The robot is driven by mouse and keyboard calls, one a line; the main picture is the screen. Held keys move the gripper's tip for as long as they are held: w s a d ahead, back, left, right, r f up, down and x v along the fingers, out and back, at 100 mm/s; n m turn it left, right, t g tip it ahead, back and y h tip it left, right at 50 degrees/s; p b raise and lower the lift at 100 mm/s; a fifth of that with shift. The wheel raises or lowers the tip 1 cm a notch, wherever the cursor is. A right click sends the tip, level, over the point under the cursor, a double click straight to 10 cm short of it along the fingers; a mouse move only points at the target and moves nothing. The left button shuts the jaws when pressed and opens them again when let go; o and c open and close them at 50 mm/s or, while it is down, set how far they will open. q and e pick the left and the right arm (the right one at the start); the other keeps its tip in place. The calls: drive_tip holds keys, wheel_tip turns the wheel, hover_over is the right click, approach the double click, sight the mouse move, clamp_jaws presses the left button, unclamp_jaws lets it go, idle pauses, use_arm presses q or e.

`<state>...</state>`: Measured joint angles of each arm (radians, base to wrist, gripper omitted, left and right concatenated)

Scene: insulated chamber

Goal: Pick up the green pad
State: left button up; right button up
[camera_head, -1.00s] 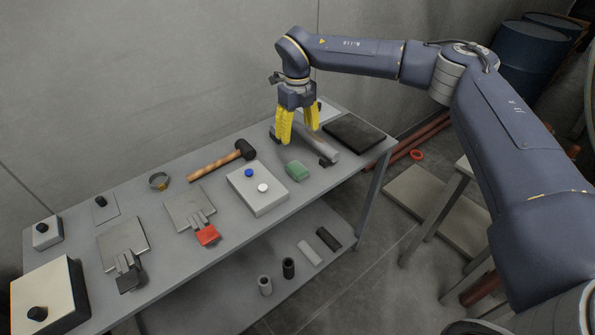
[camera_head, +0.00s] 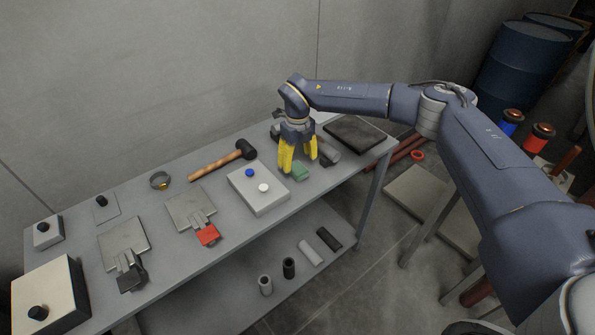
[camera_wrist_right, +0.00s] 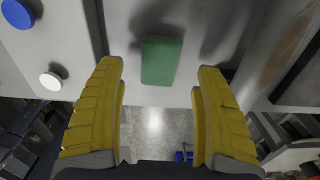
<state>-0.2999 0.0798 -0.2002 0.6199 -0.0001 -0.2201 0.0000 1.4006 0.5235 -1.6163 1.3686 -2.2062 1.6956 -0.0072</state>
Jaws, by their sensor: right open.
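The green pad (camera_head: 301,173) is a small block lying on the grey table, right of the white button box. In the right wrist view the pad (camera_wrist_right: 161,61) lies beyond and between the two yellow fingers, near the table's front edge, with no finger touching it. My right gripper (camera_head: 298,165) has yellow fingers, points down and is just above and behind the pad. In the right wrist view the gripper (camera_wrist_right: 162,85) is open and empty. My left gripper is not in view.
The white box (camera_head: 258,188) with blue and white buttons stands close on the left. A grey cylinder (camera_head: 327,152) lies behind on the right, near a dark flat plate (camera_head: 354,133). A hammer (camera_head: 222,158) lies farther left. The table's front edge is close to the pad.

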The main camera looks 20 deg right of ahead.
sight(297, 168)
drive_tip(key=shift+f, duration=2.3)
drive_tip(key=c, duration=1.1)
